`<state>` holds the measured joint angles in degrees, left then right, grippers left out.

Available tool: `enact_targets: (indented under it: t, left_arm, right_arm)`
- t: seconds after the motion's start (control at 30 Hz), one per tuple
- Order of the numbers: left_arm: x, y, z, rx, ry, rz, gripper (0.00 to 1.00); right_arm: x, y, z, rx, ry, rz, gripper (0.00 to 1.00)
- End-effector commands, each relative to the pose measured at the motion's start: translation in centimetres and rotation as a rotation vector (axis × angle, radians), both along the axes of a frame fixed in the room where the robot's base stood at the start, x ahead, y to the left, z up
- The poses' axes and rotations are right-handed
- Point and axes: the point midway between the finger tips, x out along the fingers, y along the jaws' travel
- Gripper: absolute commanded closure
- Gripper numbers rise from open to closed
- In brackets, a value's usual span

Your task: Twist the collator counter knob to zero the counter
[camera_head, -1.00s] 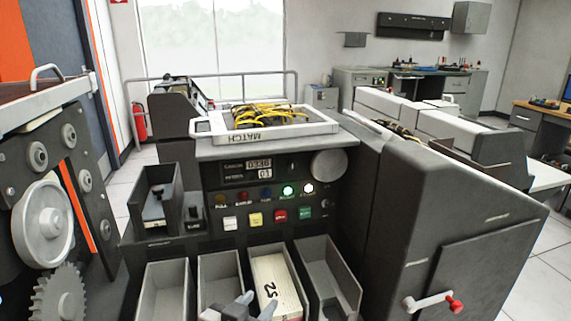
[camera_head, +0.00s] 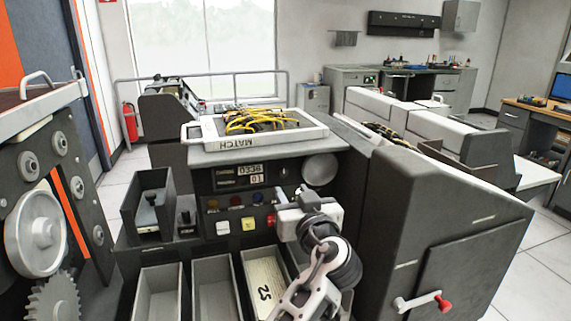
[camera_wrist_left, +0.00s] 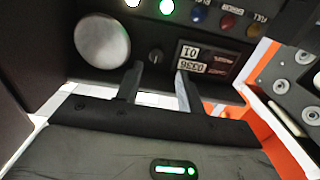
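The collator's dark front panel has a counter window (camera_head: 250,174) reading 0336 above 01. The counter knob, small and black (camera_wrist_left: 155,55), sits beside the window in the left wrist view, which looks upside down. It also shows in the head view (camera_head: 283,171), just above my gripper. My left gripper (camera_wrist_left: 159,69) is open, its two dark fingers apart and pointing toward the panel. The knob lies between the fingertips in that picture; I cannot tell whether they touch it. In the head view my left gripper (camera_head: 284,200) covers part of the lamps and buttons. My right gripper is not in view.
A large pale round dial (camera_head: 320,170) is right of the knob. A tray of yellow wires (camera_head: 215,131) sits on top. Open card bins (camera_head: 215,285) stand below, one holding cards (camera_head: 265,280). A red-knobbed crank (camera_head: 420,302) is at lower right.

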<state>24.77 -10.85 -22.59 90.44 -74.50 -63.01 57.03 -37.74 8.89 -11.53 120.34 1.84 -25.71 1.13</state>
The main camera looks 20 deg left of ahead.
Motion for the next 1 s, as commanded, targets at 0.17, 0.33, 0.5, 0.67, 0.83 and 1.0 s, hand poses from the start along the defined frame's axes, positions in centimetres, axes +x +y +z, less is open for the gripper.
enact_targets:
  t: [0.17,0.33,0.5,0.67,0.83,1.0]
  left_arm:
    - [0.4,-0.2,0.7,-0.029,-0.022,-0.002,0.62]
    - [1.7,0.7,0.7,-0.026,-0.022,-0.002,0.62]
    - [3.4,1.9,0.7,-0.025,-0.020,-0.002,0.62]
    - [4.9,3.0,0.7,-0.026,-0.019,-0.001,0.62]
    - [6.1,3.7,0.3,-0.029,-0.022,-0.003,0.62]
    - [6.7,4.1,0.5,-0.028,-0.020,-0.003,0.62]
  right_arm:
    - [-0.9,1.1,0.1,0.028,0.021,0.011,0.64]
    - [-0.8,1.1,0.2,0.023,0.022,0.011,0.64]
    - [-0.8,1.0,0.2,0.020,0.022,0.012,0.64]
    - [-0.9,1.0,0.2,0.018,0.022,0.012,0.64]
    - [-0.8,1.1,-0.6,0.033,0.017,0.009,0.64]
    - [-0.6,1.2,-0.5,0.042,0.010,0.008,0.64]
